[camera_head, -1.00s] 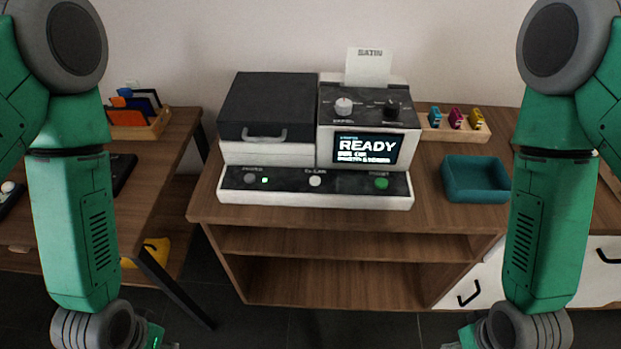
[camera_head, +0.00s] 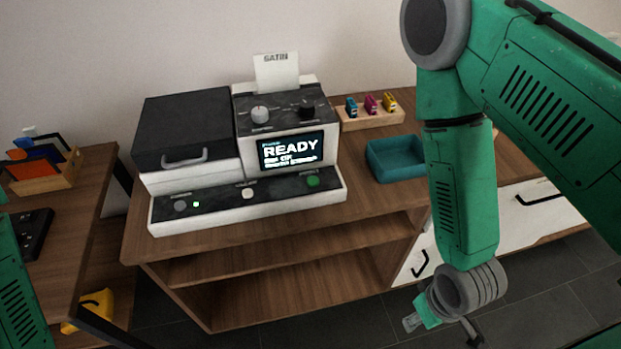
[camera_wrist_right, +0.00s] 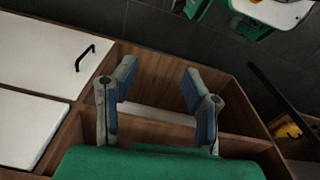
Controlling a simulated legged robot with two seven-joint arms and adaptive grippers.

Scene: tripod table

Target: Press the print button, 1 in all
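The printer (camera_head: 240,150) stands on a wooden stand, and its screen (camera_head: 291,151) reads READY. My right gripper (camera_head: 436,324) hangs low, right of and below the printer, apart from the buttons. In the right wrist view its two fingers (camera_wrist_right: 158,82) are spread with nothing between them. My left gripper is out of view.
A teal tray (camera_head: 395,158) and a wooden holder of coloured cartridges (camera_head: 369,115) sit right of the printer. The open-shelved stand (camera_head: 300,240) has white drawers (camera_head: 520,215) to its right. A side table (camera_head: 75,200) stands at the left.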

